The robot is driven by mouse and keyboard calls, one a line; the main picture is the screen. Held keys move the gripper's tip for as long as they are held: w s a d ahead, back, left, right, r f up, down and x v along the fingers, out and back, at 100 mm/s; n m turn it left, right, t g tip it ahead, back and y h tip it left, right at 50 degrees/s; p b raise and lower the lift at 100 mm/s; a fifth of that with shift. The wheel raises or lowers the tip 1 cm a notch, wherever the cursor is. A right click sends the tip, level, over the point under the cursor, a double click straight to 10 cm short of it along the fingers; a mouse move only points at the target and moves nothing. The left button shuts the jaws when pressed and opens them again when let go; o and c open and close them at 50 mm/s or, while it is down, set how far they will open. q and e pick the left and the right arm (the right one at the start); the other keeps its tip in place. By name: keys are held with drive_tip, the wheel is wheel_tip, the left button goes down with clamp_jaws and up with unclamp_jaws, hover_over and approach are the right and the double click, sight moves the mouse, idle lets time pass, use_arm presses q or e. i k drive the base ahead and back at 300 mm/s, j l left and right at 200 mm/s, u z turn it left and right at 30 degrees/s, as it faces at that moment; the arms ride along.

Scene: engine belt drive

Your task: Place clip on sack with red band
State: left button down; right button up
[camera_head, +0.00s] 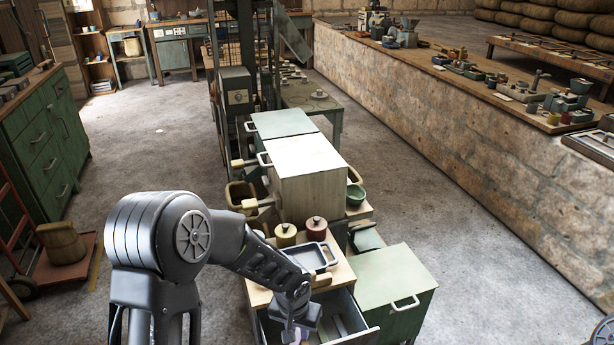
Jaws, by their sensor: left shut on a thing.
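My left gripper (296,331) reaches down at the bottom centre, into the open drawer (349,325) below a wooden worktop. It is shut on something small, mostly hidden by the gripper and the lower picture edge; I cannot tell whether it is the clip. A brown sack (62,243) stands on a red hand truck at the left; I cannot make out a red band on it. Several more sacks (545,18) are stacked at the far upper right, with no red band clear to see. My right gripper is not in view.
A pale green cabinet (392,288) stands to the right. Open floor (470,240) lies between it and the long stone counter.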

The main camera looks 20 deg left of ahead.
sight(55, 224)
drive_tip(key=j+u, duration=0.2)
drive_tip(key=j, duration=2.05)
drive_tip(key=i+j+u, duration=0.35)
drive_tip(key=i+j, duration=1.4)
drive_tip(key=j, duration=0.15)
drive_tip(key=i+j, duration=0.2)
drive_tip(key=j, duration=0.15)
drive_tip(key=i+j, duration=0.2)
drive_tip(key=j, duration=0.2)
drive_tip(key=i+j, duration=0.2)
drive_tip(key=j, duration=0.15)
